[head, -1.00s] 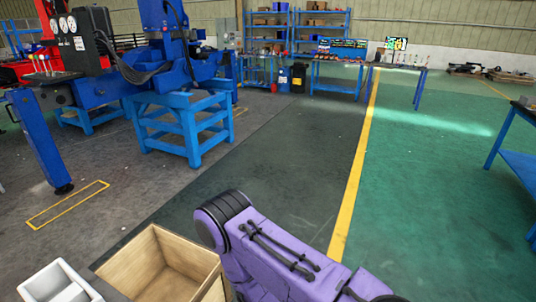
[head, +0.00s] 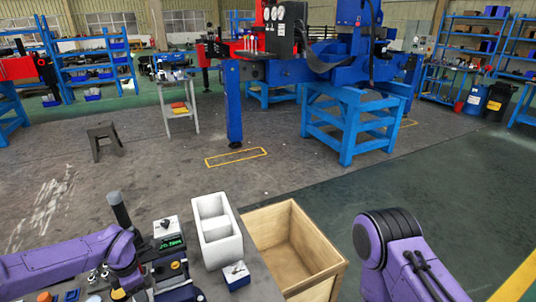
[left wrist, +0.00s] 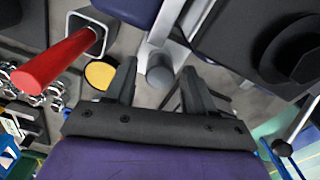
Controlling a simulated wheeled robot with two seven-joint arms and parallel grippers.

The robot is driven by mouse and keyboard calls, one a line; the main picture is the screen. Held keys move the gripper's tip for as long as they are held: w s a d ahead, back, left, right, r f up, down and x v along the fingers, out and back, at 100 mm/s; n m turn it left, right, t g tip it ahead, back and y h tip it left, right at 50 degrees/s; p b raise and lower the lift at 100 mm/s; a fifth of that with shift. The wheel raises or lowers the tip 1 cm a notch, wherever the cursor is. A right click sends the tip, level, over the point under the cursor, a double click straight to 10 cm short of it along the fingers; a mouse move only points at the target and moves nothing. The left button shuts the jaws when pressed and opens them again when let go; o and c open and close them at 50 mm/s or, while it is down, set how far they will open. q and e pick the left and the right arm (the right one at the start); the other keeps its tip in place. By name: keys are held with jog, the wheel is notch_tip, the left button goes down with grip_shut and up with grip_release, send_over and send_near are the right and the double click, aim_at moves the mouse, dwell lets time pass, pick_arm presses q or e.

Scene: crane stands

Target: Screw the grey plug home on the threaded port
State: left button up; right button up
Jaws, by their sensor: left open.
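In the left wrist view my left gripper (left wrist: 158,68) is open, with its two dark fingers apart. A grey round-ended piece (left wrist: 160,73) shows between and beyond the fingertips. I cannot tell whether it is the grey plug or part of the fitting behind it, and no thread is visible. Nothing is clearly held. In the head view my purple left arm comes in from the left over the bench, and its fingers cannot be made out there. No plug or port can be picked out in that view. My right arm shows at the lower right, its gripper out of frame.
In the left wrist view a red bar (left wrist: 55,60) and a yellow disc (left wrist: 100,75) lie left of the fingers. In the head view a white two-compartment tray (head: 221,252), a device with a green display (head: 171,244) and an open wooden box (head: 324,276) stand nearby.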

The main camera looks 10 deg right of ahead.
pick_arm(q)
jog(key=n+b, duration=0.1)
jog(key=n, duration=0.3)
jog(key=n+b, duration=0.1)
jog(key=n, duration=0.2)
jog(key=shift+f, duration=0.2)
jog(key=shift+r+n+b, duration=0.1)
jog(key=shift+n+b, duration=0.3)
jog(key=shift+n, duration=0.7)
jog(key=n+b, duration=0.1)
jog(key=n, duration=0.2)
jog(key=shift+b, duration=0.4)
jog(key=shift+n, duration=1)
jog(key=shift+r, duration=0.1)
jog(key=shift+c, duration=0.3)
